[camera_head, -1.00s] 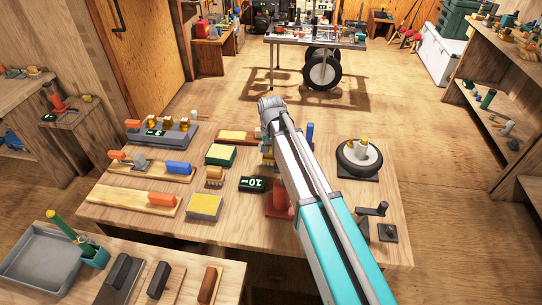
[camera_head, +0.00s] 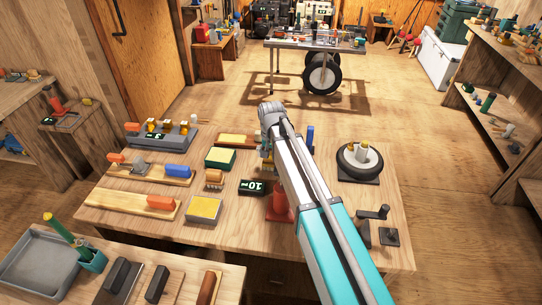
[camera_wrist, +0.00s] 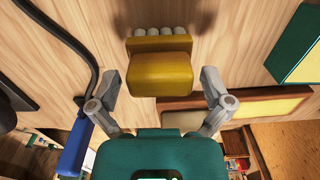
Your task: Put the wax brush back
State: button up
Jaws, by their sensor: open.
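A brush with an ochre-yellow block (camera_wrist: 160,75) and a row of pale bristle tufts is in the upper middle of the wrist view; I take it to be the wax brush. My gripper (camera_wrist: 160,82) is open, with one grey finger on each side of the block and visible gaps. I cannot tell how far the fingertips are above the table. In the head view my arm mostly hides this spot. Another brush, with an orange-brown block (camera_head: 214,177), lies on the workbench (camera_head: 130,225) left of my arm.
A green-sided block with a yellow top (camera_head: 220,157) and a wooden board with a yellow pad (camera_head: 237,141) lie close by. A blue-handled tool (camera_wrist: 75,148) with a black curved part is beside my gripper. A wheel-like holder (camera_head: 360,160) stands right.

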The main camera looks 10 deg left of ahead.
aim_at(271, 153)
jog(key=shift+r, duration=0.1)
notch_tip(271, 153, up, 12)
jog(key=p, duration=1.2)
dwell(0.3)
dwell(0.8)
jog(key=s+d, duration=0.9)
jog(key=d, duration=0.4)
jog(key=s+d, duration=0.9)
jog(key=d, duration=0.5)
